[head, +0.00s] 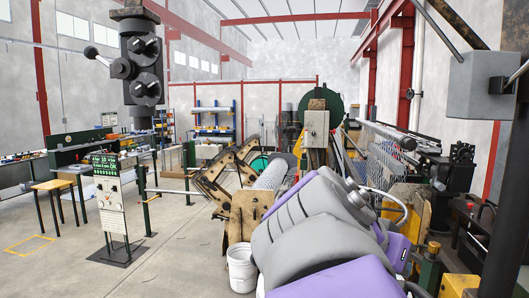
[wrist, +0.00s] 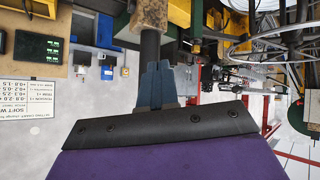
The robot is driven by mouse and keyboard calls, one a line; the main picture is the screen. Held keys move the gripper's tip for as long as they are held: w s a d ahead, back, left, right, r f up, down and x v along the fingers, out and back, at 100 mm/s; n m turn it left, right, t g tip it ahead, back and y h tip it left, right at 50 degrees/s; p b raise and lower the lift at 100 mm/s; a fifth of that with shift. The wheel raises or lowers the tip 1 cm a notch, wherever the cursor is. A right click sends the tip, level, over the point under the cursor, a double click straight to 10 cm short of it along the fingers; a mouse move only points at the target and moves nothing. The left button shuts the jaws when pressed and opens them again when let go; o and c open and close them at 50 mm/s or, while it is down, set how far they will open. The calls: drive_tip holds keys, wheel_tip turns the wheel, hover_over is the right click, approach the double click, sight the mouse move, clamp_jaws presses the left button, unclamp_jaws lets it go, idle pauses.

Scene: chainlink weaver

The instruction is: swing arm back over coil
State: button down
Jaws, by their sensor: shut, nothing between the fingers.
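My gripper (wrist: 158,68) shows in the wrist view as a blue-grey wedge beyond a black edge and purple casing. It is shut with nothing in it. A dark post (wrist: 151,45) with a tan block stands just beyond its tip; I cannot tell whether they touch. In the head view my purple and grey arm fills the lower right and its tip is not clear. A white wire coil (wrist: 253,6) is at the top right of the wrist view. Rusty jointed arms (head: 212,187) stand left of a wire-mesh roll (head: 271,175); I cannot tell which part is the swing arm.
A control stand (head: 112,195) with a green display and a white bucket (head: 241,270) stand on the floor. Dark machinery (head: 455,165) crowds the right. Open floor lies at front left.

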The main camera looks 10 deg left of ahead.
drive_tip(key=w+a+r+m+t+h+p, duration=0.15)
drive_tip(key=w+a+r+t, duration=0.35)
drive_tip(key=a+r, duration=0.7)
drive_tip(key=m+t+y+p, duration=0.7)
drive_tip(key=t+y, duration=0.1)
drive_tip(key=y, duration=0.4)
approach(136, 95)
drive_tip(key=s+f, duration=0.1)
drive_tip(key=s, duration=0.6)
drive_tip(key=shift+d+f, duration=0.2)
drive_tip(key=shift+d, duration=0.25)
drive_tip(key=shift+w, duration=0.2)
drive_tip(key=w+p, duration=0.1)
drive_tip(key=w, duration=0.3)
drive_tip(key=w+a+r+p, duration=0.1)
drive_tip(key=w, duration=0.3)
drive_tip(key=w+p, duration=0.1)
drive_tip(key=w, duration=0.4)
drive_tip(key=shift+a+r, duration=0.35)
drive_tip(key=shift+w, duration=0.3)
